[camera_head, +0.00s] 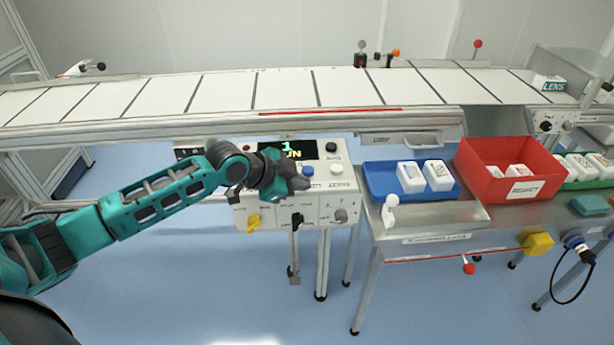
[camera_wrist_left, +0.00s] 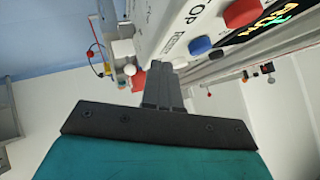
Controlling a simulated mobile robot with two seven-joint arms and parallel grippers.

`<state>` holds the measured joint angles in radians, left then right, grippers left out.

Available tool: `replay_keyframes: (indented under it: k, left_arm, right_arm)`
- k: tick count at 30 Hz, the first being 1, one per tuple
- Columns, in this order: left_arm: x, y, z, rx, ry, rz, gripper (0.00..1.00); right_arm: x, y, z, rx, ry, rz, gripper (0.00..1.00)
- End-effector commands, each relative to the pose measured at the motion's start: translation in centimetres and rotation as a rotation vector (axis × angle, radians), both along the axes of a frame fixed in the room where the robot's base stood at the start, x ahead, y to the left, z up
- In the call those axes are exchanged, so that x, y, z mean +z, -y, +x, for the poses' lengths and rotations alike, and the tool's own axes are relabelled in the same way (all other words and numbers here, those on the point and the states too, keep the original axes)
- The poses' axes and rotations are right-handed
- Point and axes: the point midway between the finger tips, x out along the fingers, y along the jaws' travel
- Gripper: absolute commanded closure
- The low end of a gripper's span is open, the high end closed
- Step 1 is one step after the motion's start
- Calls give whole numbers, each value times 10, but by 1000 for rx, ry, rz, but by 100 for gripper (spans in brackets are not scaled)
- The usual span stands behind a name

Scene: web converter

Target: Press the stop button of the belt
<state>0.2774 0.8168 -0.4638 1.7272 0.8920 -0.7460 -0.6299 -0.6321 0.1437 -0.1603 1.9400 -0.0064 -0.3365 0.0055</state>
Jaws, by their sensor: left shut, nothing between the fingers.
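The belt's control panel (camera_head: 325,205) stands below the conveyor. On its top face I see a black button (camera_head: 331,147), a blue button (camera_head: 308,170) and a white button (camera_head: 336,169). A lit display (camera_head: 300,150) is partly hidden by my arm. My left gripper (camera_head: 302,183) is shut and empty, over the panel's front edge, just below the blue button in the picture. In the left wrist view its closed fingers (camera_wrist_left: 162,78) point toward the panel, near lettering that reads "OP". The blue button (camera_wrist_left: 200,46) and a red button (camera_wrist_left: 242,12) also show there. I cannot tell whether the fingertips touch the panel.
The conveyor belt (camera_head: 283,90) runs across the back. On the right, a steel table (camera_head: 420,245) bears a blue tray (camera_head: 380,185) with white boxes and a red bin (camera_head: 490,150).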

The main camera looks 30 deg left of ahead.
Motion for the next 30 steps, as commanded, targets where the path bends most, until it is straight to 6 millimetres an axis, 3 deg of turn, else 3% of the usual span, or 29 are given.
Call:
replay_keyframes:
  k: [1,6,12,24,30]
  left_arm:
    - [18,-17,10,-9,11,37,100]
    - [65,-55,27,-49,12,120,100]
    - [98,-81,32,-69,11,163,100]
    - [104,-85,33,-74,11,168,100]
    - [95,-85,33,-74,11,168,100]
  right_arm:
    - [-1,0,-2,1,-4,-1,43]
    - [-1,0,-1,3,-3,-1,43]
    - [3,-1,4,3,9,1,43]
    - [5,-2,6,2,15,3,43]
    - [-6,-2,5,1,13,5,43]
